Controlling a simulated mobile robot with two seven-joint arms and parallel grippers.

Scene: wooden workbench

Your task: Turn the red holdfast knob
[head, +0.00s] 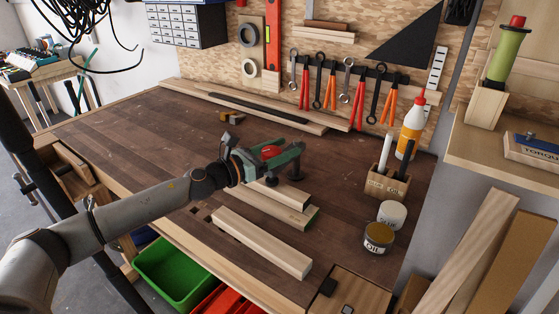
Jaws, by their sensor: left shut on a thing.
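The red holdfast knob (270,152) shows between the fingers of my left gripper (283,155), above the middle of the workbench. My left arm comes in from the left, and the gripper is shut on the knob. The fingers and wrist hide part of it. A dark holdfast part (295,174) shows just below and right of the gripper, over the bench top. My right gripper is not in view.
Pale wood pieces (262,241) lie in front of the gripper on the workbench (130,137). An oil tin (378,238), a white jar (392,214), a pen block (386,184) and a glue bottle (412,125) stand at right. The bench's left side is largely clear.

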